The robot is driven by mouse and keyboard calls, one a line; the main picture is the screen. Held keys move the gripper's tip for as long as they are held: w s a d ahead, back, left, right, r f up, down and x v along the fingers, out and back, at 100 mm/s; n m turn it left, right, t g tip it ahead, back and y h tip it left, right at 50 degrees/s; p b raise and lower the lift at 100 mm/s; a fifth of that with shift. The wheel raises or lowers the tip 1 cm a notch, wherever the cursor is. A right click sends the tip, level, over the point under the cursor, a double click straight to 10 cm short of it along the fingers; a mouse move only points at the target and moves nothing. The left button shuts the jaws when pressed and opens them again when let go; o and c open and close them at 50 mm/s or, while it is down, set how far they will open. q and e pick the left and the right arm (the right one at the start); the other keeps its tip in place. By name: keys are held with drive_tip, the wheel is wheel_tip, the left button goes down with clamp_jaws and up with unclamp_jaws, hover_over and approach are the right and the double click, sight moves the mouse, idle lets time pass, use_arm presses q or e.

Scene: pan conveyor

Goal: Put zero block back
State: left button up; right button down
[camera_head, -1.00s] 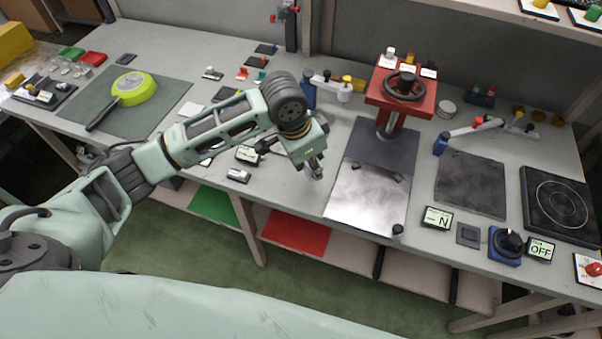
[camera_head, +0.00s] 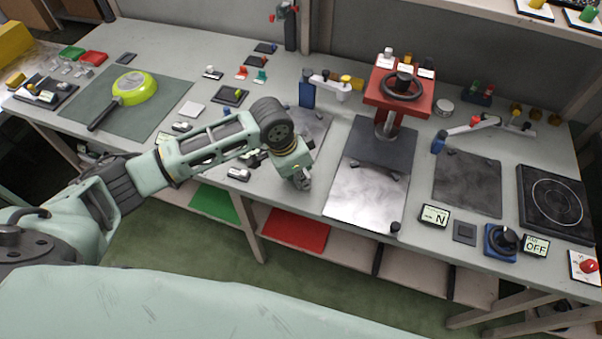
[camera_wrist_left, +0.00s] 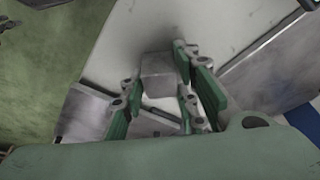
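My left gripper (camera_head: 302,184) is low over the bench's front edge, left of the shiny metal plate (camera_head: 366,197). In the left wrist view a small grey block (camera_wrist_left: 157,75), which may be the zero block, lies between the spread fingers of the left gripper (camera_wrist_left: 160,88). The block is close to the right-hand finger, with a gap towards the left-hand one; I cannot tell whether it touches. In the head view my gripper hides this block. My right gripper is not in view.
A red press with a handwheel (camera_head: 402,88) stands behind the plate. A small display (camera_head: 434,216) shows N and a blue knob unit (camera_head: 501,242) sits at the right front. A grey object (camera_head: 238,174) lies left of my gripper. The green pan (camera_head: 133,88) is far left.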

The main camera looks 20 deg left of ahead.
use_arm(q)
drive_tip(key=o, duration=0.4)
drive_tip(key=shift+c, duration=0.2)
drive_tip(key=shift+r, duration=0.1)
drive_tip(key=v, duration=1.2)
drive_tip(key=shift+b, duration=0.4)
